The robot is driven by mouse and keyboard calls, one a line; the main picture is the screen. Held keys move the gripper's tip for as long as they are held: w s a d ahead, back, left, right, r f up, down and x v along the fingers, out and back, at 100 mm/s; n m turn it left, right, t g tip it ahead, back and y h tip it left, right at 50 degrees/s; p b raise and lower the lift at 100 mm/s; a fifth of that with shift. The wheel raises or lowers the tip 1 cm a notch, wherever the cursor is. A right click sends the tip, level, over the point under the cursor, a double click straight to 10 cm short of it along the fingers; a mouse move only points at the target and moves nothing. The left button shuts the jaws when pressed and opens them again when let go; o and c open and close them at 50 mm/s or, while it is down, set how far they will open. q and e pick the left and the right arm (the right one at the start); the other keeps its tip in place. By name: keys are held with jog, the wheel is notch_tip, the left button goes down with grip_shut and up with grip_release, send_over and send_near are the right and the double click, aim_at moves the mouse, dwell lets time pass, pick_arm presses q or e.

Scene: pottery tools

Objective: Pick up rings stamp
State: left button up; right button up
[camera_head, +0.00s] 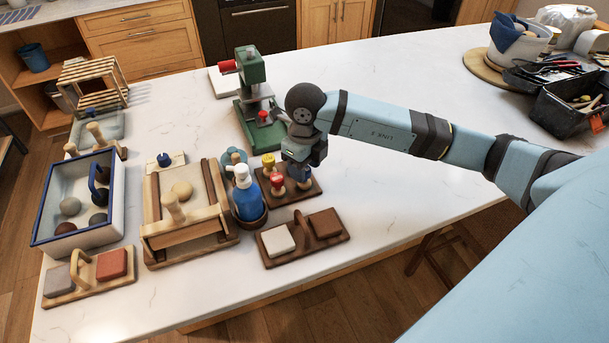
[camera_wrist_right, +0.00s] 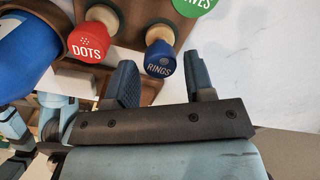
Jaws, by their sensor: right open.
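The rings stamp (camera_wrist_right: 160,58) has a blue head with the word RINGS and a wooden shaft, and stands in a dark wooden rack (camera_wrist_right: 128,18). In the right wrist view, my right gripper (camera_wrist_right: 160,76) is open, with one finger to each side of the blue head in the picture. I cannot tell whether the fingers touch it. In the head view, my right gripper (camera_head: 300,172) is over the right part of the rack (camera_head: 312,190) and largely hides the stamp. The red dots stamp (camera_wrist_right: 88,43) stands to its left. My left gripper is not in view.
A yellow stamp (camera_head: 268,161), a green stamp (camera_wrist_right: 193,5) and a blue spray bottle (camera_head: 245,195) are close by. A green press (camera_head: 253,85) stands behind. A wooden block holder (camera_head: 325,240) lies in front. The counter to the right is clear up to a black toolbox (camera_head: 560,108).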

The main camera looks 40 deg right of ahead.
notch_tip(320, 180, down, 4)
jog(key=shift+w+f, duration=0.1)
jog(key=shift+w, duration=0.05)
jog(key=shift+c, duration=0.5)
jog(key=c, duration=0.6)
jog(key=shift+r, duration=0.25)
